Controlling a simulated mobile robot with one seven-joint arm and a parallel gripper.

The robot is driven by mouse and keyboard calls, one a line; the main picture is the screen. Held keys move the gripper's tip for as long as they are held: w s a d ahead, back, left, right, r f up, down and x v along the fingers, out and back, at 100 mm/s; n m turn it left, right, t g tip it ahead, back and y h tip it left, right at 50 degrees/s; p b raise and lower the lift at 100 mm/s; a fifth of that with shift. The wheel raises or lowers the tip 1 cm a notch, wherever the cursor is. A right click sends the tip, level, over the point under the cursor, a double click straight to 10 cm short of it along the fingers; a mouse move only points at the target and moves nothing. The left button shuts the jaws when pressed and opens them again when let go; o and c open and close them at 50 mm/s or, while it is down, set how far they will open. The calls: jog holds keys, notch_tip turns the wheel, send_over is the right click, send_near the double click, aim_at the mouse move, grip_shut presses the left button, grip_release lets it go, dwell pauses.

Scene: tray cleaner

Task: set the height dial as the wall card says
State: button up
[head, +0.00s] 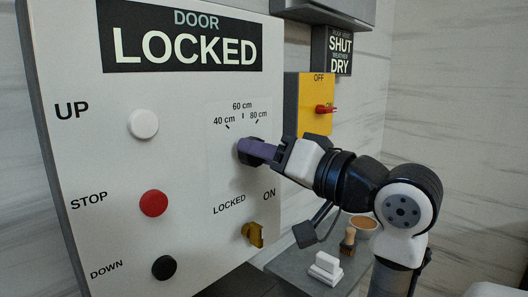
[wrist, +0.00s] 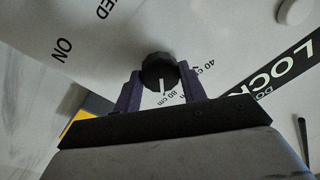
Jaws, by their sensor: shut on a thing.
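The height dial (wrist: 157,66) is a round black knob with a white pointer line, on the pale control panel (head: 190,200). Marks for 40, 60 and 80 cm arc above it in the head view. My gripper (head: 251,151) has its purple fingers shut on the dial, one on each side in the wrist view (wrist: 160,72). In the head view the fingers hide most of the dial. I cannot make out a wall card that gives a height.
White UP (head: 143,124), red STOP (head: 153,203) and black DOWN (head: 164,268) buttons are on the panel's left. A brass key switch (head: 253,235) is below my gripper. A yellow box (head: 317,110) with a red switch stands behind. A brush (head: 348,241) and bowl (head: 362,226) are lower right.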

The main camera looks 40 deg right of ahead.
jog(key=shift+m, duration=0.4)
jog(key=o, duration=1)
jog(key=shift+s, duration=0.1)
jog(key=s+b, duration=0.1)
jog(key=s, duration=0.3)
jog(key=s+d+b, duration=0.1)
jog(key=s, duration=0.4)
jog(key=s+b, duration=0.2)
jog(key=s, duration=0.2)
jog(key=shift+s+d+f, duration=0.25)
jog(key=shift+d+f, duration=0.15)
